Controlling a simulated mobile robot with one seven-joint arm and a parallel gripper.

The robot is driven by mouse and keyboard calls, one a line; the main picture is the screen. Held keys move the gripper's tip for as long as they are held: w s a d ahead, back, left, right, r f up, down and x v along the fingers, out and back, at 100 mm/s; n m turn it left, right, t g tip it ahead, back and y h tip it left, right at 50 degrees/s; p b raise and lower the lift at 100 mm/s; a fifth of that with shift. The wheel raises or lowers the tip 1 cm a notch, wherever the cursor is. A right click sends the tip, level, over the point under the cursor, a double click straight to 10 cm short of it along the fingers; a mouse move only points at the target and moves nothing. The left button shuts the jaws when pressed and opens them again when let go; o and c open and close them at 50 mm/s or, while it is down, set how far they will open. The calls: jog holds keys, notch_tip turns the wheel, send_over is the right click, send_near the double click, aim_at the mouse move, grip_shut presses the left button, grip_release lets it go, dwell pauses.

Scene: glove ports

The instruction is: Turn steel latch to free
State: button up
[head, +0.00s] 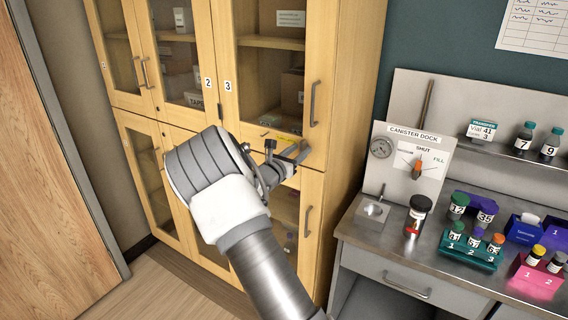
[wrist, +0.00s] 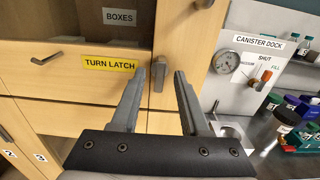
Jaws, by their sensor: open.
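The steel latch (wrist: 158,76) is a small grey lever on the wooden cabinet front. In the wrist view it points roughly straight down, just right of the yellow TURN LATCH label (wrist: 109,64). My gripper (wrist: 160,73) is open, its two fingers pointing at the cabinet with the latch seen between their tips. I cannot tell whether the tips reach around it; no contact is clear.
A door handle (head: 313,104) is above and right of the gripper. The canister dock panel (head: 408,160) stands at the right, above a steel counter (head: 375,240) with bottles and coloured racks. Open floor shows at lower left, next to a wooden door (head: 45,170).

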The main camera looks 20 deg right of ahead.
jog(key=b+v, duration=0.1)
jog(key=v, duration=1.5)
jog(key=shift+s+a, duration=0.2)
jog(key=shift+a, duration=0.05)
jog(key=s+d+r+m+g+y, duration=0.15)
jog(key=s+d+m+g, duration=0.25)
jog(key=s+m, duration=0.4)
jog(key=s+d+m+g+y, duration=0.3)
jog(key=s+m+g, duration=0.25)
jog(key=s, duration=0.45)
jog(key=s+a+r+m+t+y, duration=0.2)
jog(key=s+a+m+y, duration=0.3)
jog(key=s+a+m, duration=0.1)
jog(key=s+a+r+m+t+y, duration=0.2)
jog(key=s+a+m, duration=0.4)
jog(key=s, duration=0.3)
jog(key=a+r+y, duration=0.1)
jog(key=y, duration=0.1)
jog(key=shift+s+y, duration=0.2)
jog(key=shift+y, duration=0.15)
jog(key=shift+c, duration=0.3)
